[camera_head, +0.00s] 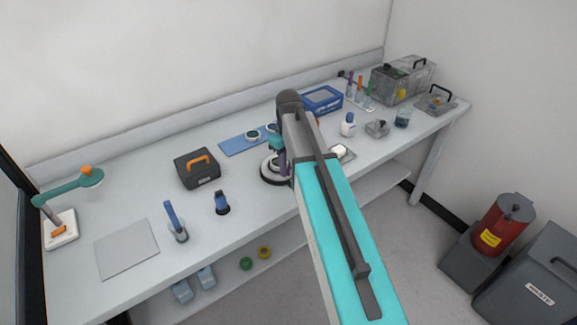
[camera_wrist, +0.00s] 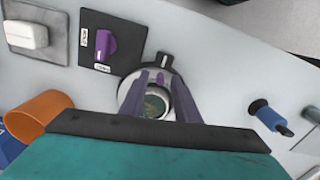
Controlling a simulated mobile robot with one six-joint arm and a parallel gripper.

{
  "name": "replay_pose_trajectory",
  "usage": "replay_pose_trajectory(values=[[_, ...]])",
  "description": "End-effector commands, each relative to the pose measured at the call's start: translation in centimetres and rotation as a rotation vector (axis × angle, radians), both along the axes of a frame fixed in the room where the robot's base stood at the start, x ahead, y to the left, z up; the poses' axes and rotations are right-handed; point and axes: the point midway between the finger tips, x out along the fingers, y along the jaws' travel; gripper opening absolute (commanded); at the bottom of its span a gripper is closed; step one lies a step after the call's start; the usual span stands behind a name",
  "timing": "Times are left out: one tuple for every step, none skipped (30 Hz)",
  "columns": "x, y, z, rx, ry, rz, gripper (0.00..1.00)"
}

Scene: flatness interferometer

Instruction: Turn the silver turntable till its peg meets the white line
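The silver turntable (camera_wrist: 126,88) is a round disc on a dark base, with a round greenish piece at its middle. In the wrist view a small purple peg (camera_wrist: 161,78) stands near its rim. The white line (camera_wrist: 164,60) is on a dark tab just beyond the peg. My gripper (camera_wrist: 160,80) has two purple fingers, apart, reaching over the turntable on either side of the peg; I cannot tell whether they touch it. In the head view my arm hides part of the turntable's dark base (camera_head: 268,180).
A purple knob (camera_wrist: 105,45) on a black plate and a white block (camera_wrist: 27,35) stand left of the turntable in the wrist view. An orange cup (camera_wrist: 38,112) is at lower left, a blue tool (camera_wrist: 268,117) at right. A black case (camera_head: 197,170) stands on the bench.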

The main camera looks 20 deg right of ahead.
Motion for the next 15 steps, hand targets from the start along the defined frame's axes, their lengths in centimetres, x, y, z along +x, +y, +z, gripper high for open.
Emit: replay_pose_trajectory(values=[[0.0, 0.0, 0.0, 0.000, 0.001, 0.000, 0.29], [0.0, 0.0, 0.0, 0.000, 0.001, 0.000, 0.29], [0.0, 0.0, 0.0, 0.000, 0.001, 0.000, 0.29], [0.0, 0.0, 0.0, 0.000, 0.001, 0.000, 0.29], [0.0, 0.0, 0.0, 0.000, 0.001, 0.000, 0.29], [0.0, 0.0, 0.0, 0.000, 0.001, 0.000, 0.29], [0.0, 0.0, 0.1, 0.000, 0.001, 0.000, 0.29], [0.0, 0.0, 0.1, 0.000, 0.001, 0.000, 0.29], [0.0, 0.0, 0.3, 0.000, 0.001, 0.000, 0.29], [0.0, 0.0, 0.4, 0.000, 0.001, 0.000, 0.29], [0.0, 0.0, 0.5, 0.000, 0.001, 0.000, 0.29], [0.0, 0.0, 0.7, 0.000, 0.000, 0.000, 0.29], [0.0, 0.0, 0.9, 0.000, 0.000, 0.000, 0.29], [0.0, 0.0, 1.2, 0.000, 0.000, 0.000, 0.29], [0.0, 0.0, 1.5, 0.000, 0.000, 0.000, 0.29]])
